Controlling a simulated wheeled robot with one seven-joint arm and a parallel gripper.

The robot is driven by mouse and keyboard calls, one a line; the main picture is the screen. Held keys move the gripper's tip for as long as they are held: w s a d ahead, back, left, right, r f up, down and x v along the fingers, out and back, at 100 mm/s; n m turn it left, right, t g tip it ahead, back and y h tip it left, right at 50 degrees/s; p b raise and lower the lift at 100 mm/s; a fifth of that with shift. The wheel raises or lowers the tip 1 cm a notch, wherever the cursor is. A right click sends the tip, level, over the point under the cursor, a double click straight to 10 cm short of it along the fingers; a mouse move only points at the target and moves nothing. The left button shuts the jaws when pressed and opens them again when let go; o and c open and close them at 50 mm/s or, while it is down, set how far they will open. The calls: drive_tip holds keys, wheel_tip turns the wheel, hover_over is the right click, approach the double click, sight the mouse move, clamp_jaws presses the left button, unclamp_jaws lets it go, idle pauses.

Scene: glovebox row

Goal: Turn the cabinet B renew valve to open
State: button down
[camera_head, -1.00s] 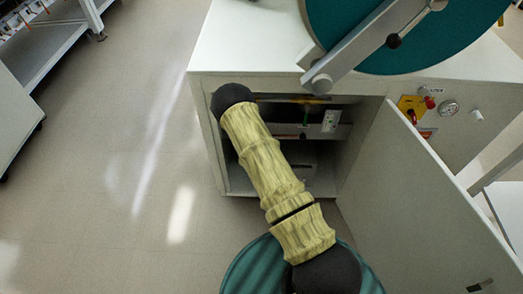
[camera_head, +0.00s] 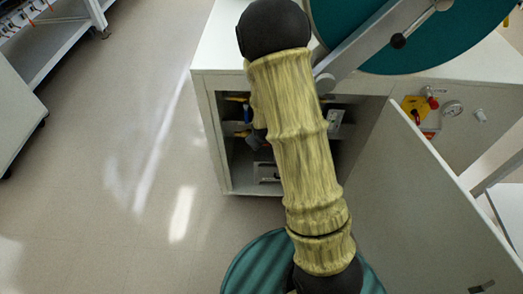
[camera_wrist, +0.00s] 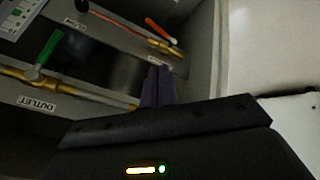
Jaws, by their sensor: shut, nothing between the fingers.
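In the wrist view my gripper (camera_wrist: 157,75) is shut and empty, its dark fingertips together inside the cabinet. A valve with an orange lever (camera_wrist: 160,30) sits on a brass pipe ahead and to the right of the fingertips, apart from them. A valve with a green lever (camera_wrist: 47,50) sits on another brass pipe at the left, above a label reading OUTLET (camera_wrist: 37,104). The other labels are too small or turned to read, so I cannot tell which valve is renew. In the head view my arm hides much of the open cabinet (camera_head: 213,140).
The cabinet door (camera_head: 420,200) stands open to the right. A large teal disc (camera_head: 400,35) is above. The floor (camera_head: 120,150) at left is clear.

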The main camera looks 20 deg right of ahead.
drive_tip(key=s+a+r+m+g, duration=0.1)
drive_tip(key=s+r+m+g, duration=0.1)
drive_tip(key=s+r, duration=0.4)
drive_tip(key=s+a+r+m+g+y, duration=0.1)
drive_tip(key=s+a+r+m+g, duration=0.1)
drive_tip(key=s+r, duration=0.5)
drive_tip(key=s+m, duration=0.1)
drive_tip(key=s, duration=0.4)
drive_tip(key=shift+s, duration=0.3)
drive_tip(key=shift+w+d, duration=0.1)
